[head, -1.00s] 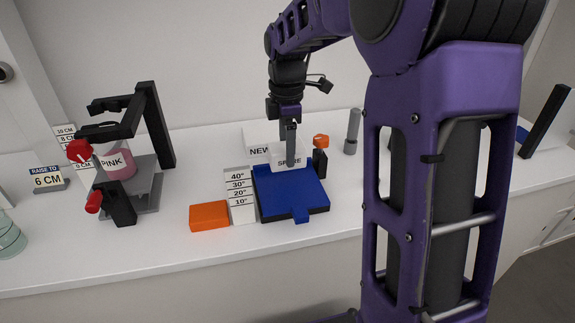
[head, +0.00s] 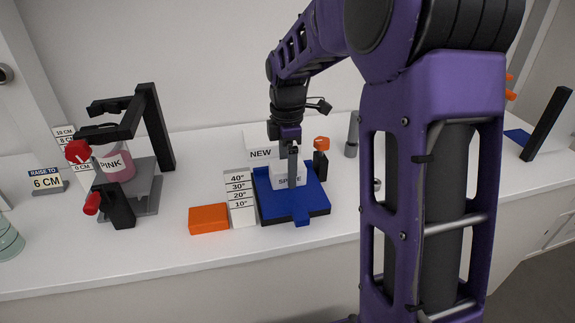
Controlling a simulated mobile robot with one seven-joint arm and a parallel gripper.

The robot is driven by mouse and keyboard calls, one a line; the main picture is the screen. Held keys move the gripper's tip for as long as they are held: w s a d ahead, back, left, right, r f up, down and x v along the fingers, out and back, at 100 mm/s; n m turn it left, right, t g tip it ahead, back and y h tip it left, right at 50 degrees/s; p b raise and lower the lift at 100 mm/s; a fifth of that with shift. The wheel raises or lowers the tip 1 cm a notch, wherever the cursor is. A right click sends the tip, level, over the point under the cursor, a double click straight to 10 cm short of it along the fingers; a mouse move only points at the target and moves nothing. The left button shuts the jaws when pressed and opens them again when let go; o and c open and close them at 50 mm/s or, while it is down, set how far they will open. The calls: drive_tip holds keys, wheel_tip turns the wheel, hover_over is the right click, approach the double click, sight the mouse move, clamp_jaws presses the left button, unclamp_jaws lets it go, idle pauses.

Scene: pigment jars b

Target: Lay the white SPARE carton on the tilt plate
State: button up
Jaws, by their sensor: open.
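The white SPARE carton (head: 279,174) is at the rear part of the blue tilt plate (head: 280,207), its label facing the camera. It appears to rest on the plate, though its underside is hard to see. My gripper (head: 292,176) points down at the carton, with one dark finger in front of it covering part of the label. The gripper is open; the other finger is hidden behind the carton. The plate looks flat or nearly so, with a blue tab at its front edge.
A NEW carton (head: 260,153) stands behind the plate. An angle scale (head: 240,200) and orange block (head: 209,219) are left of it. A black post with an orange top (head: 321,143) and grey cylinder (head: 352,135) are right. A PINK jar (head: 116,163) sits in a stand further left.

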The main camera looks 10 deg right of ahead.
wheel_tip(320, 180, up, 12)
drive_tip(key=p, duration=0.2)
drive_tip(key=shift+r, duration=0.15)
idle(0.4)
